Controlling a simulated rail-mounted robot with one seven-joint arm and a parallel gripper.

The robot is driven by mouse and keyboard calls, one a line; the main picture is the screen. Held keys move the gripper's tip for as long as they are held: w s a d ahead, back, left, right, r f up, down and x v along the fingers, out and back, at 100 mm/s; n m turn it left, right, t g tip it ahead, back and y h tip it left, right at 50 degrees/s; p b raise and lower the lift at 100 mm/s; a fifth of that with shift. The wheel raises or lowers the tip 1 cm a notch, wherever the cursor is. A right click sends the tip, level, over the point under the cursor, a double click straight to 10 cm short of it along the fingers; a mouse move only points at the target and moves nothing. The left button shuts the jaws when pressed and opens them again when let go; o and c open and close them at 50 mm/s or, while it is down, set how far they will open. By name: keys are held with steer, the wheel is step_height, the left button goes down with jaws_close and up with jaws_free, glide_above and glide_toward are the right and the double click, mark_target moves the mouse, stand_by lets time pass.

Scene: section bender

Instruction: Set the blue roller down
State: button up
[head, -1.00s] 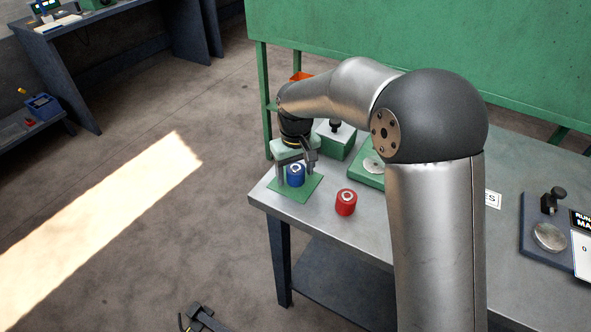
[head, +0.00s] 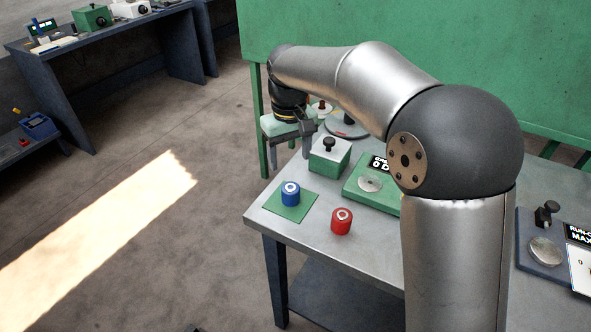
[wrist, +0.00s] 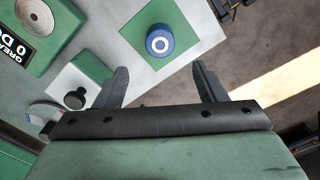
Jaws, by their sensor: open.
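The blue roller (head: 290,194) stands upright on the green square mat (head: 290,212) near the table's left corner. In the wrist view the blue roller (wrist: 160,41) shows its pale end with a centre hole, and the green mat (wrist: 138,22) lies under it. My gripper (head: 288,163) is open and empty, raised behind the roller and apart from it. In the wrist view the fingers of my gripper (wrist: 162,78) are spread wide, with the roller beyond their tips and nothing between them.
A red roller (head: 342,221) stands on the bare table (head: 300,237) right of the mat. A green block with a black knob (head: 329,157) and a green plate with a metal disc (head: 369,184) stand behind. A green panel (head: 400,32) rises at the back.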

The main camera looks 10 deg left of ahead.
steer(key=s+d+m, duration=0.2)
steer(key=s+d, duration=0.1)
steer(key=d, duration=0.5)
steer(key=s+d+m, duration=0.1)
steer(key=s+d, duration=0.3)
steer(key=d, duration=0.4)
steer(key=s+d+f+m, duration=0.2)
steer(key=s+d+f, duration=0.1)
steer(key=s+d, duration=0.3)
steer(key=s+d+f+m, duration=0.2)
steer(key=s+d+f, duration=0.1)
steer(key=s+d, duration=0.4)
steer(key=s, duration=0.3)
steer(key=shift+s+f+m, duration=0.25)
steer(key=shift+s+m, duration=0.15)
steer(key=shift+d, duration=0.1)
steer(key=shift+r+p, duration=0.45)
steer(key=shift+r, duration=0.05)
